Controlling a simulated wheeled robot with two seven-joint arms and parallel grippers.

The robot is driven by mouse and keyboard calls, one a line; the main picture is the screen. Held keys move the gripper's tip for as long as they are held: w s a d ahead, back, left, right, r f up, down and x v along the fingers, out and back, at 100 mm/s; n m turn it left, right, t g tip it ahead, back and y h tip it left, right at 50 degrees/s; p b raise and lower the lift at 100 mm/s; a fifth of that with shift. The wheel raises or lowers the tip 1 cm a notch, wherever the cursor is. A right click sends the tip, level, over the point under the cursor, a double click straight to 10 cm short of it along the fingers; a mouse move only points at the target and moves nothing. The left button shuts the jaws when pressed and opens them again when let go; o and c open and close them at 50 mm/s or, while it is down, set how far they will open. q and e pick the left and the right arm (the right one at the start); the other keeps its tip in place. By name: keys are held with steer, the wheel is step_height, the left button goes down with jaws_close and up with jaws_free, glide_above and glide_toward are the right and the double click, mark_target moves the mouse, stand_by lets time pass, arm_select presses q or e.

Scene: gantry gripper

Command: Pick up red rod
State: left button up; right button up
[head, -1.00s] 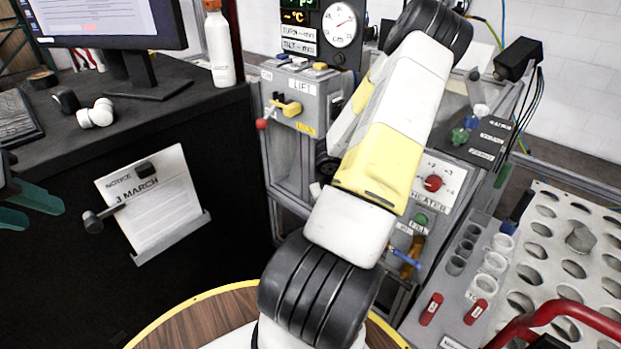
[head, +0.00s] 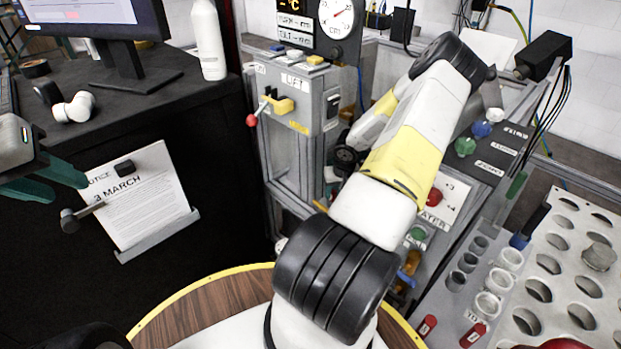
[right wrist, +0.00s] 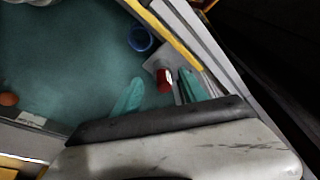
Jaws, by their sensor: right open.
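A short red cylinder with a pale end, which looks like the red rod (right wrist: 163,80), shows in the right wrist view on a grey plate above a teal surface. My right gripper (right wrist: 160,92) is open, with one teal finger on each side of the red cylinder's line. I cannot tell whether either finger touches it. In the head view the right gripper is hidden beyond my white and yellow arm. Two other small red cylinders (head: 427,326) (head: 473,335) lie in the grey holder at the lower right. My left gripper (head: 44,181) is open and empty at the left edge.
A blue ring-shaped cup (right wrist: 140,39) stands close to the red cylinder, and a yellow rail (right wrist: 170,35) runs beside it. The lift panel (head: 298,95), a holed white rack (head: 560,260) and a dark desk (head: 110,110) surround my arms in the head view.

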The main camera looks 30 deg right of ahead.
mark_target(334, 192)
steer(key=w, duration=0.1)
steer(key=w+d, duration=0.1)
steer(key=w, duration=0.1)
steer(key=shift+x, duration=2.55)
jaws_close()
